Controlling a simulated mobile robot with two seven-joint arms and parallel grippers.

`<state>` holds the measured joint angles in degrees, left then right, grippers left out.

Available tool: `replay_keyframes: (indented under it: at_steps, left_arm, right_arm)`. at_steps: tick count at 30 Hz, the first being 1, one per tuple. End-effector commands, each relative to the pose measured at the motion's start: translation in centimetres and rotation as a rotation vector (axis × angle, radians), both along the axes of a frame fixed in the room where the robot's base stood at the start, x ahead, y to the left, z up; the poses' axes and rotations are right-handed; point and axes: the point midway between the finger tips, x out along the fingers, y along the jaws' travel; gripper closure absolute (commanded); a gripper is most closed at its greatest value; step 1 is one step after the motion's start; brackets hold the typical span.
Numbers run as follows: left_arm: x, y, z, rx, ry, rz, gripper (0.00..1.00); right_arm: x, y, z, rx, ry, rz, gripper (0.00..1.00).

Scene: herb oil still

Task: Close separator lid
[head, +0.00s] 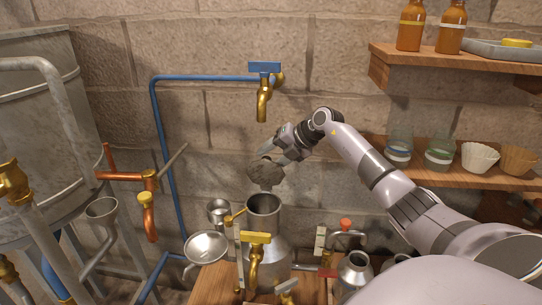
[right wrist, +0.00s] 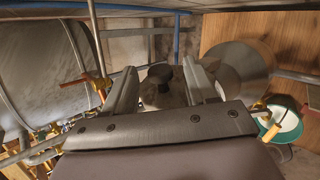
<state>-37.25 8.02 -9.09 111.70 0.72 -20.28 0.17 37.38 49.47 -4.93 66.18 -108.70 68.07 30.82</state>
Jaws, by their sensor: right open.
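The separator (head: 265,245) is a grey metal can with a narrower neck, standing on the wooden bench, and its top opening is visible. A dark grey round lid (head: 268,172) is above the neck, apart from the opening and tilted. I cannot tell how it is attached. My right gripper (head: 279,156) is at the lid, with its fingers open. In the right wrist view the open fingers (right wrist: 160,85) stand on either side of the lid's dark knob (right wrist: 159,73). Contact with the knob is not clear. My left gripper is not in view.
A brass tap (head: 262,104) on a blue pipe is on the wall above. A metal bowl (head: 206,246) is left of the separator, and a smaller can (head: 355,270) is to its right. Wooden shelves (head: 470,178) with jars and cups are at right. A large tank (head: 40,130) is at left.

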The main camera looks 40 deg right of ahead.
Motion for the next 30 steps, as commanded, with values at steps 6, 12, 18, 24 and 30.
replay_keyframes:
  at_steps: [6,12,18,24,30]
  left_arm:
    - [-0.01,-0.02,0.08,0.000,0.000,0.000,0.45]
    - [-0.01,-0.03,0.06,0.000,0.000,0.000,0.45]
    - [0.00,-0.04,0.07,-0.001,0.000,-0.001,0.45]
    - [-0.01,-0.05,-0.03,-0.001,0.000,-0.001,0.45]
    - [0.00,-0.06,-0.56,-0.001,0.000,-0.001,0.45]
  right_arm:
    - [0.60,0.28,-0.55,-0.002,-0.001,0.002,0.44]
    - [0.58,0.28,-0.56,-0.001,0.000,0.002,0.50]
    - [0.57,0.27,-0.56,-0.001,0.000,0.002,1.00]
    - [0.52,0.19,-0.59,-0.006,-0.003,0.002,1.00]
    - [0.31,-0.21,-0.73,-0.037,-0.027,0.002,1.00]
